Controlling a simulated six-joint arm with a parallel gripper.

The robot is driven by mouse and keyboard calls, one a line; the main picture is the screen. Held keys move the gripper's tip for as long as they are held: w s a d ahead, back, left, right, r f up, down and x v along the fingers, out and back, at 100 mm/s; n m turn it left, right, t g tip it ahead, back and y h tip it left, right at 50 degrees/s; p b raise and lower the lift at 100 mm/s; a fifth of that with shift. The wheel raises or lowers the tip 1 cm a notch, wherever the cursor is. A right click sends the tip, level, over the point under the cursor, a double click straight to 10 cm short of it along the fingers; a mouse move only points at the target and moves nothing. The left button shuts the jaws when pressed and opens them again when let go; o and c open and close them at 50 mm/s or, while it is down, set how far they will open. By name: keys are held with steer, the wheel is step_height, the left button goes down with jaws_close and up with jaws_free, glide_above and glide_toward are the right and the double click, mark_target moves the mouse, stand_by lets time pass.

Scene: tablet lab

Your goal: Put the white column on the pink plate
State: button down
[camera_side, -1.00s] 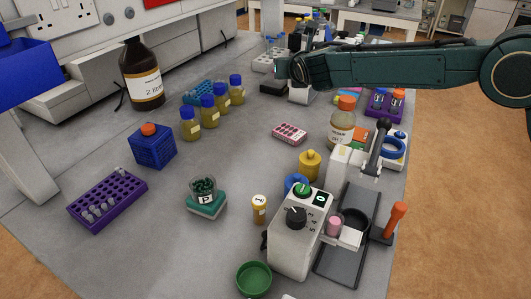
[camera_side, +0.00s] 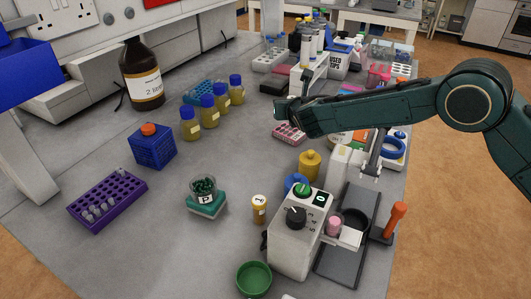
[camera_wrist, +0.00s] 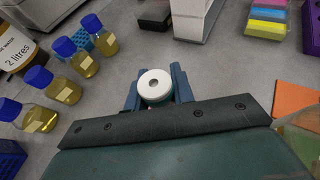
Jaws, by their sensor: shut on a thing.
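The white column (camera_wrist: 154,86), a short white cylinder with a hole in its top, sits between the blue fingers of my gripper (camera_wrist: 157,92) in the wrist view. My gripper is shut on it. In the side view my gripper (camera_side: 281,110) is at the back edge of the pink plate and appears above it; the column is hard to make out there. The pink plate (camera_side: 288,136) is a small pink and white plate with wells on the grey bench. My gripper and arm partly cover it in the side view.
Yellow bottles with blue caps (camera_side: 209,109) stand to the left, near a big brown bottle (camera_side: 142,75). A yellow bottle (camera_side: 309,163) and a white dial device (camera_side: 301,238) stand in front. White equipment (camera_wrist: 193,20) is behind. Bare bench lies left of the plate.

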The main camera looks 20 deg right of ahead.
steer(key=shift+f, duration=1.55)
steer(key=shift+f, duration=0.2)
steer(key=c, duration=1.2)
jaws_free()
steer(key=shift+s+r, duration=0.1)
steer(key=shift+r, duration=0.1)
steer(key=shift+s+a+r, duration=0.15)
steer(key=shift+s+r, duration=0.05)
steer(key=shift+s, duration=0.2)
steer(key=shift+v, duration=5.45)
steer(key=shift+r, duration=0.1)
